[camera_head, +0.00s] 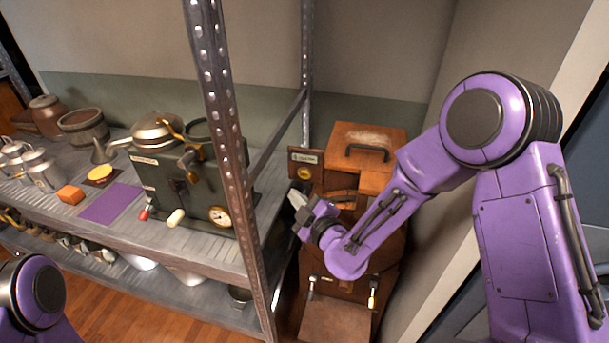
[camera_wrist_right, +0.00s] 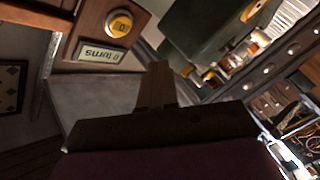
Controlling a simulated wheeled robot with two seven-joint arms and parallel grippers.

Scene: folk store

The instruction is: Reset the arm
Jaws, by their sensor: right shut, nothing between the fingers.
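My right arm (camera_head: 405,187) is purple and reaches in from the right in the head view. My right gripper (camera_head: 300,207) is shut and empty. It is in front of the wooden cabinet and just right of the shelf's front metal post. In the right wrist view the shut fingers (camera_wrist_right: 157,88) show dark at the middle. Only a purple part of my left arm (camera_head: 38,290) shows at the lower left of the head view; its gripper is out of the picture.
A metal shelf (camera_head: 240,262) holds a dark green machine (camera_head: 160,192), a purple mat (camera_head: 112,204), an orange block (camera_head: 70,194) and several pots. The wooden cabinet (camera_head: 385,178) has a top handle and a small sign with a yellow dial (camera_head: 304,173). A wall closes the right side.

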